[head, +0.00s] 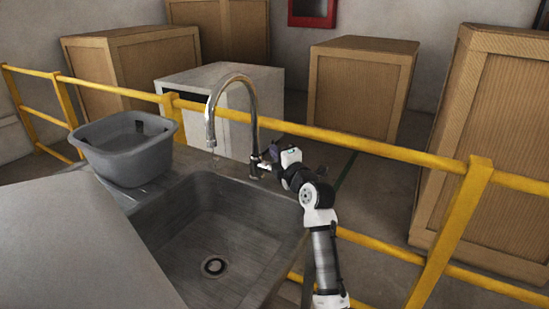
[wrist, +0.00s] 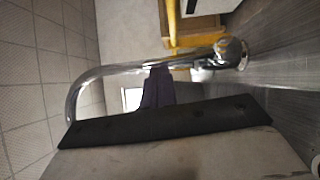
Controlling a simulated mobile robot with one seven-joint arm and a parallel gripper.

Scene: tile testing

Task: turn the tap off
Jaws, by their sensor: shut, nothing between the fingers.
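The tap is a tall chrome gooseneck (head: 254,122) standing at the back edge of the grey sink. Its spout end hangs over the basin; a faint mark shows below it, but I cannot tell clearly whether water runs. My gripper (head: 270,155) is close beside the tap's base, on its right, and hides part of it. In the wrist view the curved chrome tap (wrist: 125,71) lies sideways, and my gripper's dark fingers (wrist: 156,88) are near its pipe. The fingers are together and hold nothing. The handle's position and any contact with it are unclear.
The sink basin (head: 190,235) is empty, with a drain. A grey tub (head: 125,155) stands on the counter left of the tap. A yellow railing (head: 390,150) runs close behind the sink. Wooden crates (head: 360,90) and a white cabinet (head: 270,85) stand beyond it.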

